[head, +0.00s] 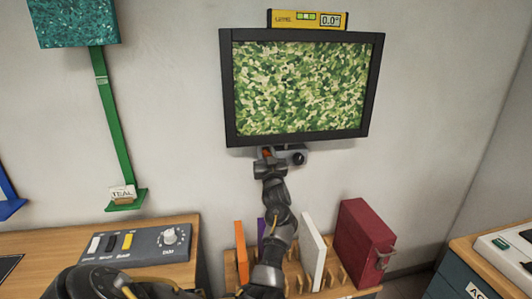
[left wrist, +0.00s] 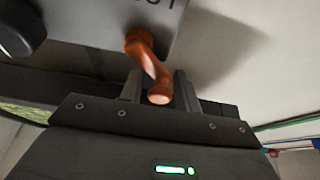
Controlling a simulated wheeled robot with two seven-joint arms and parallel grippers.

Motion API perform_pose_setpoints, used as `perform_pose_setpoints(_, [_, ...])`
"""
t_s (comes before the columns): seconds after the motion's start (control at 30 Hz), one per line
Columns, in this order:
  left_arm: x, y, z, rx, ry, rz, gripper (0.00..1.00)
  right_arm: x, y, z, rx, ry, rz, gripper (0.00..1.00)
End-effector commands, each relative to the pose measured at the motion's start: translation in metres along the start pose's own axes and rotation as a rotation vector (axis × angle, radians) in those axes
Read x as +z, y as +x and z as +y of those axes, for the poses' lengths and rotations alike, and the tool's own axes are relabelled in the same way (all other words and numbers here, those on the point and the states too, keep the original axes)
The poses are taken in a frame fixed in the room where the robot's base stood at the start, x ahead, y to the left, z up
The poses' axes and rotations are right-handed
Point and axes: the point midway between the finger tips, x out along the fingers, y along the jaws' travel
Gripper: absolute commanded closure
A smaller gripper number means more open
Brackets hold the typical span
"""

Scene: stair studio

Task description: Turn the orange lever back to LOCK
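The orange lever (left wrist: 150,62) hangs from a grey plate (left wrist: 90,18) with partly cut-off lettering in the left wrist view. In the head view only a bit of orange (head: 267,153) shows below the framed camouflage panel (head: 228,95). My left gripper (left wrist: 158,88) is open, with one finger on each side of the lever's rounded end. Gaps show between the lever and both fingers. It also shows from behind in the head view (head: 268,158), covering most of the lever. No LOCK mark is readable. My right gripper is not in view.
A dark round knob (head: 298,158) sits right of the lever. A yellow level (head: 307,19) rests atop the frame. Below stand a wooden rack with an orange board (head: 241,252), a white board (head: 313,250) and a red box (head: 362,240). A grey switch panel (head: 140,245) lies left.

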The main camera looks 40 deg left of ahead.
Motion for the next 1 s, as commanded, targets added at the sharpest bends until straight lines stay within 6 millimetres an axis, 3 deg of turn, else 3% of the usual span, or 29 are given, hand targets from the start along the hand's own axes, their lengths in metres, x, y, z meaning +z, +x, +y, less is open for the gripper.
perform_pose_setpoints(0.03, [0.0,0.0,0.0,0.0,0.0,0.0,0.74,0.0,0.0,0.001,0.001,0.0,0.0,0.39])
perform_pose_setpoints(0.2, [0.0,0.0,0.0,0.0,0.0,-0.001,0.96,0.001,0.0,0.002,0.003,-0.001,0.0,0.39])
perform_pose_setpoints(0.37, [0.002,-0.001,0.0,-0.001,-0.003,-0.002,0.96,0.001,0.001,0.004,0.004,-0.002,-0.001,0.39])
perform_pose_setpoints(0.6, [0.011,-0.005,-0.005,-0.073,-0.177,-0.005,0.97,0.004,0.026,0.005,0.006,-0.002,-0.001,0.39])
perform_pose_setpoints(0.93, [0.01,-0.005,-0.007,-0.085,-0.202,-0.008,0.97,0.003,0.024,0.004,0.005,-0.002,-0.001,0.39])
perform_pose_setpoints(0.97, [0.01,-0.005,-0.007,-0.085,-0.202,-0.008,0.7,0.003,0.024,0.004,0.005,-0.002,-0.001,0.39])
perform_pose_setpoints(1.0, [0.011,-0.005,-0.007,-0.085,-0.202,-0.008,0.65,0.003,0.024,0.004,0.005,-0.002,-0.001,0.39])
